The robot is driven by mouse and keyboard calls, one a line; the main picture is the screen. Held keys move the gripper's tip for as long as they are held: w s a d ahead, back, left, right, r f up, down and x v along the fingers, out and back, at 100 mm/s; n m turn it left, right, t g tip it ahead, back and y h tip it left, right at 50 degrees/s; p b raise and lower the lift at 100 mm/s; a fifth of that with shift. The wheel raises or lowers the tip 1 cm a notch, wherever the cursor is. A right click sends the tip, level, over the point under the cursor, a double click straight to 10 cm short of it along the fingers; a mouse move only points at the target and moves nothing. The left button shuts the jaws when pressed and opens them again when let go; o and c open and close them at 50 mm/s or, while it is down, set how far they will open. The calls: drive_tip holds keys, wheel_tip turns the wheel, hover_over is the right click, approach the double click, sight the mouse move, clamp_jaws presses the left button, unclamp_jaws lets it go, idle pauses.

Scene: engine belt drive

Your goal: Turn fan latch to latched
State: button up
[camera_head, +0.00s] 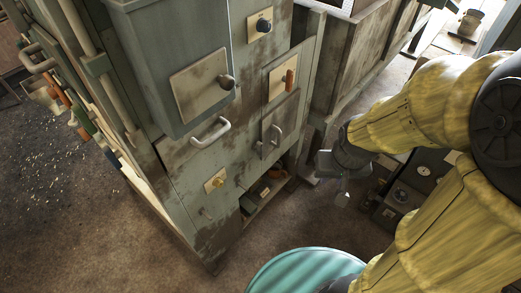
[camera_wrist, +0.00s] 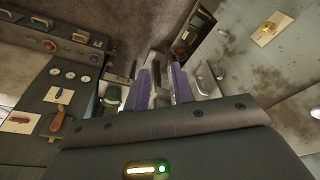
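I cannot tell which fitting is the fan latch. Candidates on the worn grey-green cabinet (camera_head: 180,170) are an orange-brown lever (camera_head: 289,77) on a pale plate, a dark knob (camera_head: 264,26) on a tan plate, and a small brass turn-piece (camera_head: 216,181) on a yellowish plate. A brass piece on a similar plate also shows in the wrist view (camera_wrist: 268,28). My gripper (camera_head: 342,196) hangs in the air right of the cabinet, apart from it. In the wrist view its two purplish fingers (camera_wrist: 160,74) stand apart with nothing gripped between them.
A control panel with gauges (camera_wrist: 83,78) and a red-brown lever (camera_wrist: 60,115) lies left of my gripper in the wrist view. A teal drum (camera_head: 300,272) stands at the bottom of the head view. Pull handles (camera_head: 212,132) stick out of the cabinet. Brown floor lies between them.

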sight(262, 149)
drive_tip(key=w+d+f+n+t+y+b, duration=0.2)
drive_tip(key=w+f+n+t+b, duration=0.3)
drive_tip(key=w+f+b, duration=0.8)
drive_tip(key=w+a+f+n+t+y+b, duration=0.3)
drive_tip(key=a+f+n+y+b, duration=0.2)
drive_tip(key=f+y+b, duration=0.3)
wheel_tip(262, 149, down, 4)
drive_tip(key=a+y, duration=0.1)
drive_tip(key=y, duration=0.3)
drive_tip(key=shift+w+b, duration=0.2)
drive_tip(key=shift+b, duration=0.1)
drive_tip(key=shift+w+a+r, duration=0.1)
drive_tip(key=x, duration=1.7)
drive_tip(key=shift+w+r, duration=0.15)
drive_tip(key=shift+r, duration=0.2)
drive_tip(key=shift+c, duration=0.5)
